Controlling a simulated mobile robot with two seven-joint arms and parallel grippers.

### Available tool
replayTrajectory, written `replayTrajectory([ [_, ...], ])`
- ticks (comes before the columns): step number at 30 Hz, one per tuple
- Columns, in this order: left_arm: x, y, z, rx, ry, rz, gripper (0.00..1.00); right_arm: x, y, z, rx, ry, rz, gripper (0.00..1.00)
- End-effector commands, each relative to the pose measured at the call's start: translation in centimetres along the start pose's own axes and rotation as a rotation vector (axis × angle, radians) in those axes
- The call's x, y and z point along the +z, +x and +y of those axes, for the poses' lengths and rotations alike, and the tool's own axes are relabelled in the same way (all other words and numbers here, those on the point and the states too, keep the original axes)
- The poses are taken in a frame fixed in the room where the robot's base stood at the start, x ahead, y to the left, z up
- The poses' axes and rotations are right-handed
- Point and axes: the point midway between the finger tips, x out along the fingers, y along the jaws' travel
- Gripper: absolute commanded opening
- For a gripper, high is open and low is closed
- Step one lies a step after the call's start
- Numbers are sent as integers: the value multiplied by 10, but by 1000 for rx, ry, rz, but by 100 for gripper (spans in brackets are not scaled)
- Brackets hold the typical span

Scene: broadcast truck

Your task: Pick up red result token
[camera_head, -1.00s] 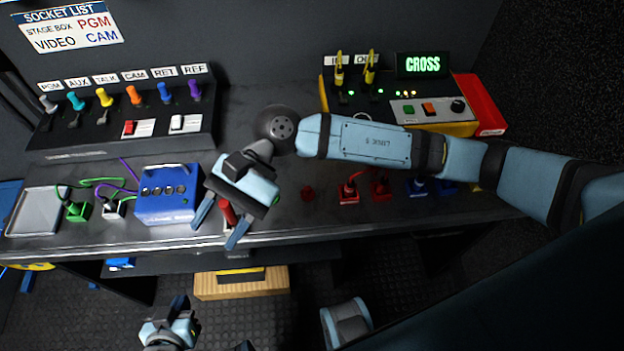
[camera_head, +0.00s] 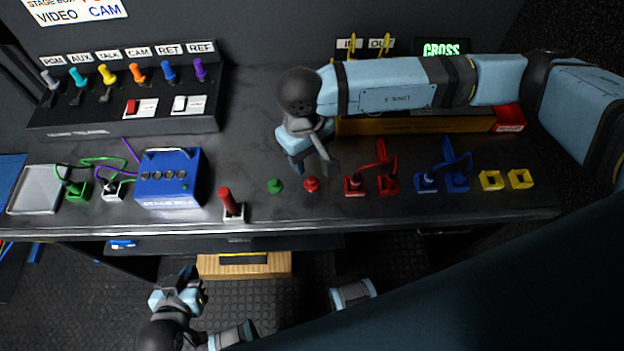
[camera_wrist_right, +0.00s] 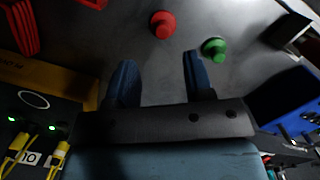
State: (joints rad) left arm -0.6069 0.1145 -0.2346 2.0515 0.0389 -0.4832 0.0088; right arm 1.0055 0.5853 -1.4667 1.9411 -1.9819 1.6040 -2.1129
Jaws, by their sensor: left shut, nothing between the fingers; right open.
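The red result token (camera_head: 311,184) is a small red knobbed piece standing on the grey desk, right of a green token (camera_head: 275,186). In the right wrist view the red token (camera_wrist_right: 163,24) lies just beyond the fingertips, between their lines. The green token (camera_wrist_right: 214,49) is close to the finger on the right of that view. My right gripper (camera_head: 312,170) is open and empty, just behind and above the red token; its fingers also show in the right wrist view (camera_wrist_right: 160,78). My left gripper (camera_head: 190,283) is shut and empty, low in front of the desk.
A red lever on a white base (camera_head: 231,205) stands left of the tokens. Red connectors (camera_head: 370,184), blue connectors (camera_head: 441,181) and yellow sockets (camera_head: 505,180) line the right side. A blue stage box (camera_head: 168,180) is at the left. The switch panel (camera_head: 125,108) stands behind.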

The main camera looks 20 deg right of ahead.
Motion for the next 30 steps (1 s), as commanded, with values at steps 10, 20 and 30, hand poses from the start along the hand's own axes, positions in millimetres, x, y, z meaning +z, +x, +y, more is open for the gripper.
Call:
replayTrajectory([
  [10,-5,-3,0,0,-3,0,0,11,35,-5,-3,1,-4,48],
  [20,-5,-3,-3,-2,8,1,0,10,59,-5,-2,1,0,48],
  [30,-4,-3,-4,-2,11,1,0,10,58,-5,-3,1,0,0],
])
